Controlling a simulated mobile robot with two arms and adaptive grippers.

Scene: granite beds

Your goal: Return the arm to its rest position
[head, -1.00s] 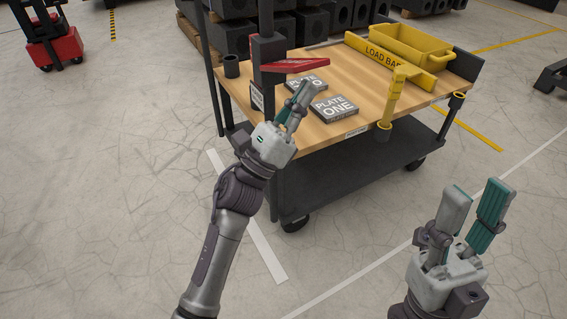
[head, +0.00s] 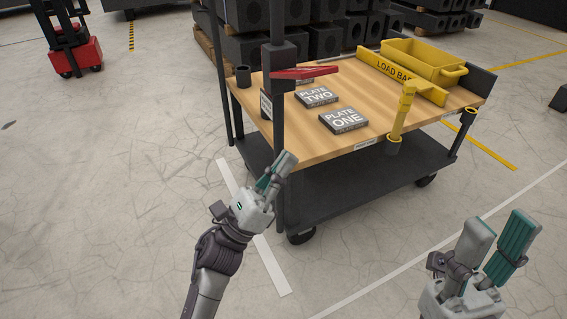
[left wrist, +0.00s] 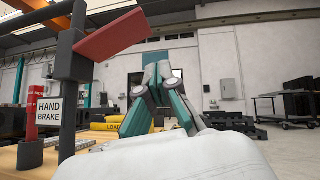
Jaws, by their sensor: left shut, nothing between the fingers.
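My left gripper (head: 277,172) is shut and empty in the head view. It is in front of the cart's near left corner, just below the wooden top (head: 300,147) and apart from the plates. In the left wrist view its fingers (left wrist: 158,70) come together at the tips. My right gripper (head: 505,228) is at the lower right, with its fingers apart and nothing between them. Plate One (head: 343,121) and Plate Two (head: 317,97) lie on the cart top, and part of another plate (head: 299,80) shows behind the red lever.
The red lever (head: 304,72) sticks out from a dark post (head: 278,110) near my left gripper. A "HAND BRAKE" sign (left wrist: 48,112) is beside the post. The yellow load bar (head: 402,77), yellow bin (head: 423,62) and yellow handle (head: 400,115) are on the cart.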

